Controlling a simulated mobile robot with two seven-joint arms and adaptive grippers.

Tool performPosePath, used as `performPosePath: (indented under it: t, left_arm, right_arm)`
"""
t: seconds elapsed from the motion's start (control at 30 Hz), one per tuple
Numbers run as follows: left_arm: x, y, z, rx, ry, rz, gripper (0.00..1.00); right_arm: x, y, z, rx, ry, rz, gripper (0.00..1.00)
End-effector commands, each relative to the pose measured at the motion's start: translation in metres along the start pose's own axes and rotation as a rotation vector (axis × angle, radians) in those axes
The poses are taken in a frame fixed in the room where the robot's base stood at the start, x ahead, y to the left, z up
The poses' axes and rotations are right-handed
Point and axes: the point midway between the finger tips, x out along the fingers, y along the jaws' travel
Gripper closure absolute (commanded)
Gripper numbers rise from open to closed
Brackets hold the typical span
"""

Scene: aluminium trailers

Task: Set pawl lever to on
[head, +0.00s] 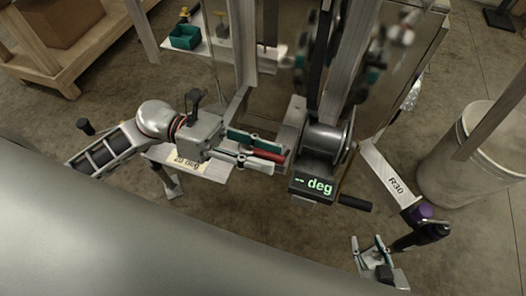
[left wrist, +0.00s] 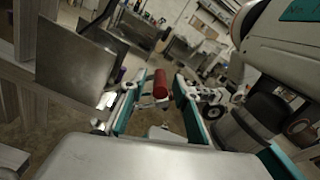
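A red cylindrical grip (head: 266,155), which looks like the pawl lever's handle, lies beside the winch (head: 327,137). My left gripper (head: 268,150) reaches it from the left, with its teal-padded fingers apart. In the left wrist view, the red grip (left wrist: 160,84) shows between the two open fingers (left wrist: 157,100), with a gap on each side. The lever's pivot and any on/off marking cannot be made out. My right gripper (head: 370,252) is low at the right, fingers apart and empty.
A display reading "-- deg" (head: 313,185) sits below the winch, with a black crank handle (head: 355,203) beside it. A plate marked "20 deg" (head: 215,172) lies under my left gripper. An "R30" bar (head: 390,180) and a pale bin (head: 470,155) stand at right.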

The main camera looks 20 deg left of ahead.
Motion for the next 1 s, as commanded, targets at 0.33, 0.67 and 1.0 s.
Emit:
performPosePath:
  t: [0.33, 0.67, 1.0]
  left_arm:
    - [0.0, 0.0, 0.0, -0.001, 0.0, 0.0, 1.0]
    - [-0.001, 0.002, 0.005, -0.045, 0.002, 0.001, 1.0]
    - [-0.001, 0.018, 0.027, -0.275, 0.002, 0.002, 1.0]
  right_arm:
    - [0.0, 0.0, -0.001, 0.0, 0.001, 0.0, 0.64]
    - [-0.001, 0.001, -0.005, 0.0, 0.006, 0.001, 0.64]
    - [-0.005, 0.002, -0.016, 0.009, 0.017, 0.0, 0.64]
